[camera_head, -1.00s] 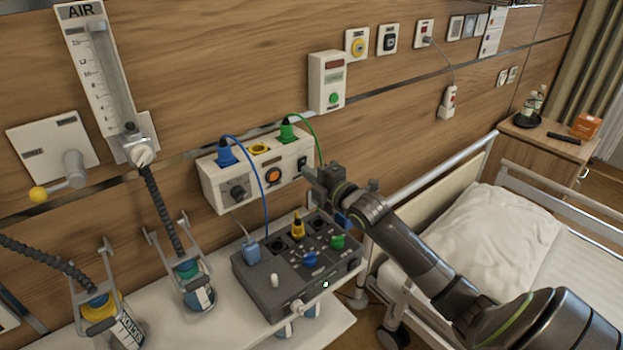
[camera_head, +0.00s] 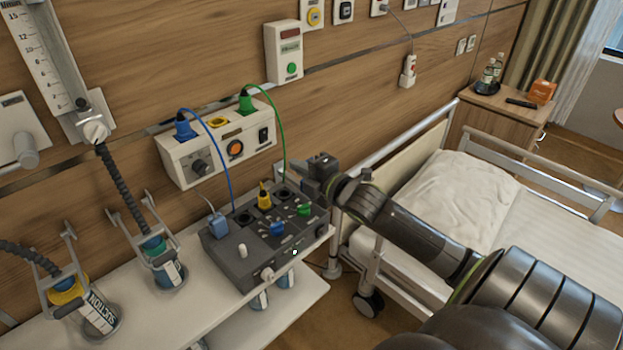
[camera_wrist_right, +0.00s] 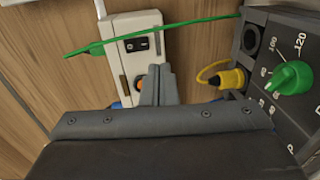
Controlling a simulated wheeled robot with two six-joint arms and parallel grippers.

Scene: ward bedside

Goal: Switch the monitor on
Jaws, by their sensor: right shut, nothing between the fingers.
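A white wall unit (camera_head: 284,52) has a dark display and a green button; I cannot tell whether this is the monitor. Below it, a white socket box (camera_head: 192,153) carries blue, yellow and green fittings, an orange button (camera_head: 236,148) and a black rocker switch (camera_head: 264,136). My right gripper (camera_head: 284,171) is shut and empty, below the box's right end and above the back of a dark grey console. In the right wrist view the shut fingers (camera_wrist_right: 158,85) overlap the socket box's lower part and partly hide the orange button; the rocker switch (camera_wrist_right: 138,45) is clear. My left gripper is out of view.
The dark grey console (camera_head: 226,265) with knobs and plugs stands on a white shelf (camera_head: 182,306). A green cable (camera_wrist_right: 150,35) crosses the socket box in front of my fingers. Suction bottles stand left; a bed (camera_head: 560,225) and bedside cabinet (camera_head: 515,120) are right.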

